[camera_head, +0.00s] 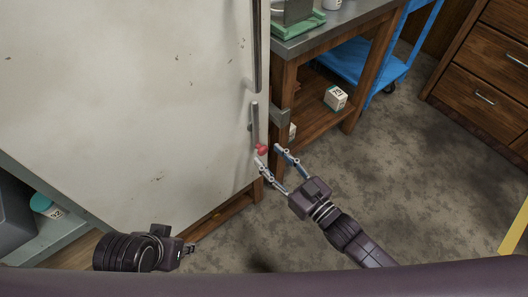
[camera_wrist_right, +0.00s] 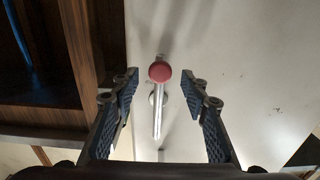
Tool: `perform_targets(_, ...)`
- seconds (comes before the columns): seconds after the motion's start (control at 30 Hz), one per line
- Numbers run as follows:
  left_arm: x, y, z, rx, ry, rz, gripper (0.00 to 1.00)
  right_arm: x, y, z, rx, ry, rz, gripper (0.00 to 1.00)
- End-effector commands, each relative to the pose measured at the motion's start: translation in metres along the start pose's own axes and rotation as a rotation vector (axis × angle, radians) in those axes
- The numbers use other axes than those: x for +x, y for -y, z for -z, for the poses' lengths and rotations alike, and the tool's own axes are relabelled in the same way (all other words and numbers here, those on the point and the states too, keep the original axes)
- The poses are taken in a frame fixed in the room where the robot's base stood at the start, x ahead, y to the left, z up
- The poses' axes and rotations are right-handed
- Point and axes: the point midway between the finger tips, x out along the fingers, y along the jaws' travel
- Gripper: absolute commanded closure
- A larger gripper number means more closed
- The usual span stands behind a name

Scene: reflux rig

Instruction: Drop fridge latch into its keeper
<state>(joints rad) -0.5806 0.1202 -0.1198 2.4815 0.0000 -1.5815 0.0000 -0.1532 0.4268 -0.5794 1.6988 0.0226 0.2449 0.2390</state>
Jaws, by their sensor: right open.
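The fridge latch shows as a slim metal bar (camera_head: 254,116) with a red knob (camera_head: 262,149) at the right edge of the white fridge door (camera_head: 130,90). In the right wrist view the red knob (camera_wrist_right: 159,72) and metal bar (camera_wrist_right: 157,118) sit between the open fingers, touching neither. My right gripper (camera_head: 269,155) is open and empty, its fingertips just below the knob; its fingers also frame the right wrist view (camera_wrist_right: 160,85). A grey metal bracket (camera_head: 280,117) sits beside the door edge; I cannot tell whether it is the keeper. My left gripper (camera_head: 189,249) is low, apart from the latch.
A wooden bench (camera_head: 340,37) with a lower shelf stands right of the fridge, holding a small white box (camera_head: 335,98). A blue cart (camera_head: 385,62) and a drawer cabinet (camera_head: 485,75) stand farther right. The grey floor between is clear.

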Motion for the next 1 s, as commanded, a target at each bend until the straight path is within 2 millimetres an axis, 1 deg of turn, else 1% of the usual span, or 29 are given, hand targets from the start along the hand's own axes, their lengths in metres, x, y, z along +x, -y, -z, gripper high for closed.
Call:
perform_targets(0.03,0.003,0.0,-0.001,0.0,0.0,0.0,0.7,0.009,0.001,0.0,0.0,-0.003,0.001,0.59)
perform_targets(0.2,0.006,0.0,-0.002,0.0,0.0,0.0,0.7,0.029,0.0,-0.001,0.001,-0.001,0.0,0.59)
perform_targets(0.33,0.007,0.0,-0.002,0.0,-0.001,0.0,0.7,0.034,0.0,-0.001,0.001,0.001,0.0,0.59)
perform_targets(0.57,0.007,0.0,-0.002,0.0,-0.001,0.0,0.7,0.035,0.0,-0.001,0.0,0.002,0.0,0.59)
perform_targets(0.93,0.007,0.0,-0.002,0.0,-0.001,0.0,0.7,0.035,0.0,-0.001,0.0,0.002,0.0,0.98)
perform_targets(1.0,0.007,0.0,-0.002,0.0,-0.001,0.0,0.7,0.035,0.0,-0.001,0.001,0.002,0.0,1.0)
